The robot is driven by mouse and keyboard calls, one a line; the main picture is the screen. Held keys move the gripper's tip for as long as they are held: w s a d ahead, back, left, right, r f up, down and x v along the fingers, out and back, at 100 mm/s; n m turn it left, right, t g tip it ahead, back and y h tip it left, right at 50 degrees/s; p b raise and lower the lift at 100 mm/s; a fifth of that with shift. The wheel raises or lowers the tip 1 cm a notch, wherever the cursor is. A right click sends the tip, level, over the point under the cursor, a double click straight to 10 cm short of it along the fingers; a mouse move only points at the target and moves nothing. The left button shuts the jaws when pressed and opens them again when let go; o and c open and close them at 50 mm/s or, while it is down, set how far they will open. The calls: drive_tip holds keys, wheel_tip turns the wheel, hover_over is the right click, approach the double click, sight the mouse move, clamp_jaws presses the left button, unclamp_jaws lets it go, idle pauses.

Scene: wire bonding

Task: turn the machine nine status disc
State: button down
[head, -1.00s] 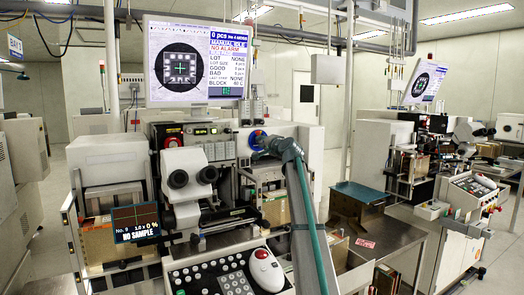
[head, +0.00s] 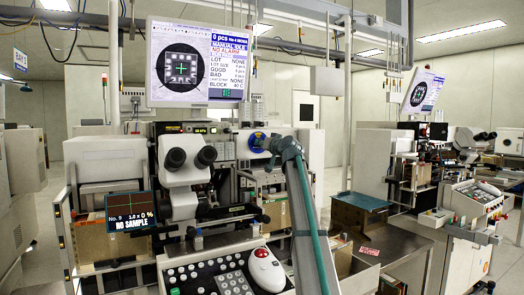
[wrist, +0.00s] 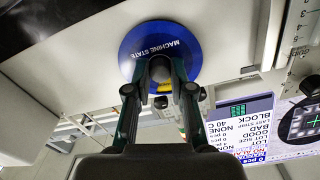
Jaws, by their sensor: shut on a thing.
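The status disc (head: 251,139) is a blue round plate on the front of the machine, below and right of its monitor. In the wrist view the disc (wrist: 132,44) fills the top middle, with the words MACHINE STATE printed near its edge, tilted and upside down. My gripper (wrist: 160,68) is at the disc's centre, its two fingers closed around a part there that they mostly hide. In the head view my gripper (head: 268,147) covers the disc's right side. A small display (head: 132,211) reads No. 9 and NO SAMPLE.
A monitor (head: 195,62) hangs above the machine. A binocular microscope (head: 187,165) stands left of the disc. A keypad panel with a red and white mouse (head: 266,268) is in front. A brown box (head: 362,216) sits on the steel table at right. A second machine stands farther right.

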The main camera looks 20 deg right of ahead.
drive_tip(key=shift+n+b, duration=0.35)
drive_tip(key=shift+n, duration=0.25)
drive_tip(key=c, duration=1)
unclamp_jaws()
drive_tip(key=shift+s, duration=0.15)
drive_tip(key=s, duration=0.7)
drive_tip(key=s+d, duration=0.1)
drive_tip(key=s, duration=0.3)
drive_tip(key=shift+s, duration=0.35)
